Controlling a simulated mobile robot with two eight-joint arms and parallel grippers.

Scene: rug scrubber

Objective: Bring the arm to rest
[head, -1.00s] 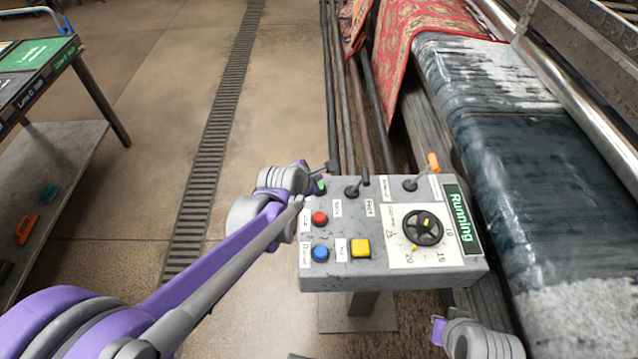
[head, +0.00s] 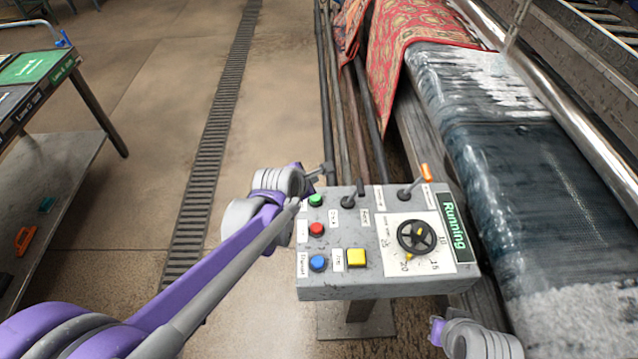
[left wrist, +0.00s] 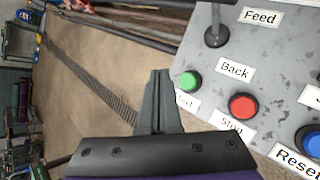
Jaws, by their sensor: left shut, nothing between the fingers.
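My left gripper (head: 322,172) is shut and empty. In the head view it is just past the far left corner of the grey control panel (head: 340,288), close to the green button (head: 316,200). The red button (head: 317,229) and blue button (head: 318,263) are nearer along the same panel edge. The panel display (head: 454,226) reads "Running". A grey and purple part of my right arm shows at the bottom right; its fingertips are hidden.
The panel also carries a yellow button (head: 357,257), a black handwheel (head: 417,237) and levers, one orange-tipped (head: 425,172). Open floor lies left, beside a cart (head: 60,170).

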